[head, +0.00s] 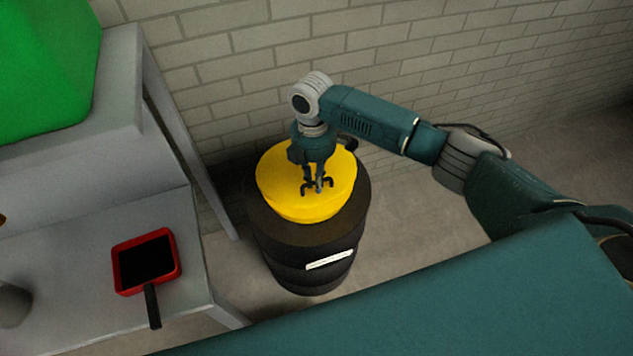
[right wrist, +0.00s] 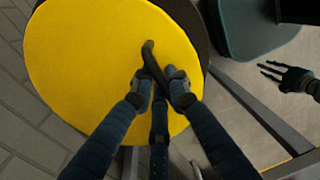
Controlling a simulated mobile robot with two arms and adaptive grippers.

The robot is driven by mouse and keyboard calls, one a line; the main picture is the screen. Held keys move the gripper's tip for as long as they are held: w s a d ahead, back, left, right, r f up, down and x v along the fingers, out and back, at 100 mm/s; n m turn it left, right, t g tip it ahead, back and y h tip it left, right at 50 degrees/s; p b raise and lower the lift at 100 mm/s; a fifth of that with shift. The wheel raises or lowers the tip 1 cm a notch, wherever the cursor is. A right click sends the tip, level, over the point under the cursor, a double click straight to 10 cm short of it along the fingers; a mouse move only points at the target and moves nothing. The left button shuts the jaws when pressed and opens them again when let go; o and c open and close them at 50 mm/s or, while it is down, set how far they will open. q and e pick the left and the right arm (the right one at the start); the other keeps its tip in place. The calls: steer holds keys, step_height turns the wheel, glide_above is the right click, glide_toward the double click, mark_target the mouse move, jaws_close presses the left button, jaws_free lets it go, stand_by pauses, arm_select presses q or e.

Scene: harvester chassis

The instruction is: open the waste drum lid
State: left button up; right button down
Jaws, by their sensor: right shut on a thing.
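The waste drum (head: 305,262) is a black barrel with a white label, standing on the floor. Its round yellow lid (head: 300,206) is on top; I cannot tell whether it sits flush. The lid also fills much of the right wrist view (right wrist: 95,65). My right gripper (head: 317,186) reaches down from above. It is shut on the lid's black handle (right wrist: 150,55), its fingers around the bar in the right wrist view (right wrist: 160,85). My left gripper (right wrist: 284,76) shows only at the right of the right wrist view, with its dark fingers spread and empty.
A grey workbench (head: 75,240) stands left of the drum, with a red-framed pan with a black handle (head: 174,265) on it. A large green object (head: 45,65) sits on its upper shelf. A brick wall (head: 400,45) is behind. Floor is clear right of the drum.

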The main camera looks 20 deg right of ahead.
steer(key=shift+w+r, duration=0.25)
steer(key=shift+r, duration=0.25)
steer(key=shift+w+r, duration=0.25)
steer(key=shift+r, duration=0.25)
steer(key=shift+w+r+g+p, duration=0.15)
steer(key=shift+w+r+g, duration=0.15)
steer(key=shift+r, duration=0.3)
steer(key=shift+w+r+g+p, duration=0.2)
steer(key=shift+w+r, duration=0.15)
steer(key=shift+r, duration=0.25)
steer(key=shift+w, duration=0.1)
steer(key=shift+g, duration=0.6)
steer(key=w+r+b, duration=0.1)
steer(key=r+b, duration=0.1)
steer(key=w+r+b, duration=0.1)
steer(key=w+r, duration=0.1)
steer(key=shift+a+b, duration=0.1)
steer(key=shift+b, duration=0.3)
